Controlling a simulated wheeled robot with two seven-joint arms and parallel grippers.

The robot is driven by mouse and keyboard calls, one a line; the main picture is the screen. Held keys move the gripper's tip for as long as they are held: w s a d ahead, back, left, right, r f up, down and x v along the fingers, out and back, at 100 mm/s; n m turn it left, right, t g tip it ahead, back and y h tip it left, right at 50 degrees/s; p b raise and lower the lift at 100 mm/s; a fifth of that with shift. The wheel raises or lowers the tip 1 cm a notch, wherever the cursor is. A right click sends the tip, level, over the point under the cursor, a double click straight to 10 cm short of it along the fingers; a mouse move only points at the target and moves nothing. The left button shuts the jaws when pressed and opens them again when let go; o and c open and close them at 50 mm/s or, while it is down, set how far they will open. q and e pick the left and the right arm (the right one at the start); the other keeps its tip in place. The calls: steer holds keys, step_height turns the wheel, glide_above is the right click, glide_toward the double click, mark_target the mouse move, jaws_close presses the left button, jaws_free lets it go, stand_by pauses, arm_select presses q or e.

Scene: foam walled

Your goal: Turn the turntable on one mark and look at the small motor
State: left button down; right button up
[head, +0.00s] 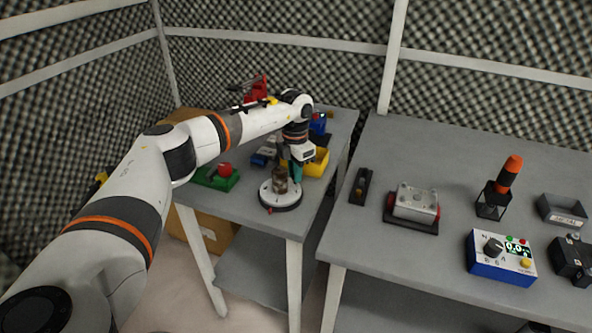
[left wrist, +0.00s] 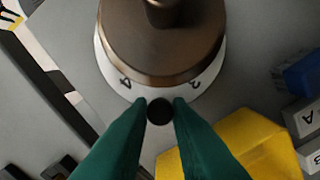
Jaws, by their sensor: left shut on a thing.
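The turntable (head: 280,197), a white disc on a dark base, stands near the front corner of the left table. The small motor (head: 280,180), a brown-grey cylinder, stands upright on its middle. In the left wrist view the motor (left wrist: 162,40) fills the top, with the turntable's white rim (left wrist: 140,92) and its black marks around it. My left gripper (head: 293,178) reaches down at the turntable's far right edge. Its green fingers (left wrist: 160,110) are shut on a round black peg (left wrist: 160,112) at the rim. My right gripper is not in view.
A yellow bin (head: 317,163) stands close behind my left gripper. A green block with a red knob (head: 223,171) lies left of the turntable. On the right table are a grey metal box (head: 415,204), a blue control box (head: 500,258) and an orange-topped lamp (head: 508,174).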

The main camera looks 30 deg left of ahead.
arm_select(q)
steer(key=shift+w+a+r+n+p, duration=0.1)
steer(key=shift+a+n+p, duration=0.3)
steer(key=shift+n, duration=0.45)
steer(key=shift+w+a+n+p, duration=0.1)
steer(key=shift+a+n+p, duration=0.2)
steer(key=shift+n, duration=0.5)
steer(key=shift+a+r+n+p, duration=0.1)
steer(key=shift+a+n+p, duration=0.3)
steer(key=shift+n, duration=0.45)
steer(key=shift+s+a+n+p, duration=0.1)
steer(key=shift+a+n+p, duration=0.3)
steer(key=shift+n+p, duration=0.45)
steer(key=shift+s+a+n+p, duration=0.1)
steer(key=shift+a+n+p, duration=0.35)
steer(key=shift+n, duration=0.8)
steer(key=shift+s+a+n+p, duration=0.3)
steer(key=shift+n+p, duration=0.45)
steer(key=shift+n, duration=0.2)
steer(key=shift+s+a+n+p, duration=0.15)
steer(key=shift+a+n+p, duration=0.15)
steer(key=shift+n+p, duration=0.55)
steer(key=shift+s+a+n+p, duration=0.2)
steer(key=shift+n+p, duration=0.2)
steer(key=shift+n, duration=0.25)
steer(key=shift+s+a+n+p, duration=0.15)
steer(key=shift+n+p, duration=0.2)
steer(key=shift+n, duration=0.3)
steer(key=shift+s+n, duration=0.1)
steer(key=shift+n, duration=0.2)
